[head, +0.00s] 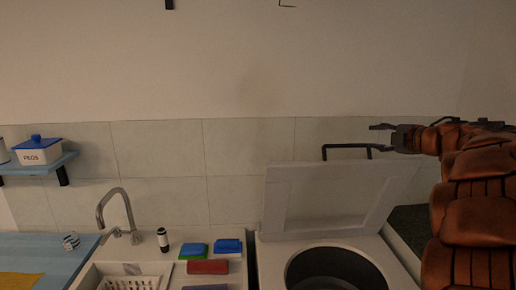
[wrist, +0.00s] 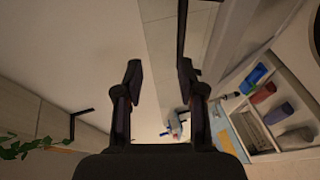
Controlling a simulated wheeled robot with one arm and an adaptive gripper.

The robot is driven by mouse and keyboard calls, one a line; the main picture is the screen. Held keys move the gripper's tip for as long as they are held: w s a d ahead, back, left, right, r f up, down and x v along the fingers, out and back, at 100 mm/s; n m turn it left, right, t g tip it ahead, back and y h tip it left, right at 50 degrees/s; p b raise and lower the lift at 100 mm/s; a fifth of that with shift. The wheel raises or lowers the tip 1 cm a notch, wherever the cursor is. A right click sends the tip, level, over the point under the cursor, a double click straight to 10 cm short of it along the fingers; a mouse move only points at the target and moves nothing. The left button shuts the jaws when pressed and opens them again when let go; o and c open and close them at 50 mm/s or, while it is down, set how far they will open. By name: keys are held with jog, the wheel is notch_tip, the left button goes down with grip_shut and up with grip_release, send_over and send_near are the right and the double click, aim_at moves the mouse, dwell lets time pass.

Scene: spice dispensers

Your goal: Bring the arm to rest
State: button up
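My gripper (head: 378,127) is at the right in the head view, raised in front of the tiled wall and pointing left. In the wrist view my gripper (wrist: 160,72) shows two dark fingers well apart, with nothing between them. My orange-brown arm fills the right edge of the head view, bent and raised. The gripper appears just above the open lid (head: 325,190) in the picture; the gap in depth is hard to tell.
A white appliance with a round dark opening (head: 335,270) stands below the lid. A black bar (head: 345,146) shows behind it.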

jog(key=s+d+r+m+t+h, duration=0.3)
jog(key=d+r+m+h, duration=0.2)
jog(key=r+m+h, duration=0.35)
jog(key=s+d+f+m+g+h, duration=0.2)
jog(key=s+f+m+g+h, duration=0.25)
jog(key=s+f+m, duration=0.35)
jog(key=s+a+f+m+g+y, duration=0.1)
jog(key=s+a+f+m+g, duration=0.15)
jog(key=s+a+f, duration=0.35)
jog(key=s+a+f+m+g+y+b, duration=0.1)
jog(key=s+f+g, duration=0.2)
jog(key=s+f, duration=0.35)
jog(key=s+a+f+m+g+y, duration=0.15)
jog(key=s+a+f, duration=0.25)
jog(key=f, duration=0.4)
jog(key=s+a+f+g+y, duration=0.2)
jog(key=s+a+f+g, duration=0.2)
jog(key=s+a, duration=0.4)
jog(key=s+a+f+n+g+y, duration=0.1)
jog(key=s+a+f+g+y, duration=0.2)
jog(key=s, duration=0.9)
jog(key=a+f, duration=0.3)
jog(key=a, duration=0.2)
jog(key=shift+s+a+f+g+b, duration=0.3)
jog(key=shift+g+b, duration=0.05)
jog(key=shift+b, duration=0.05)
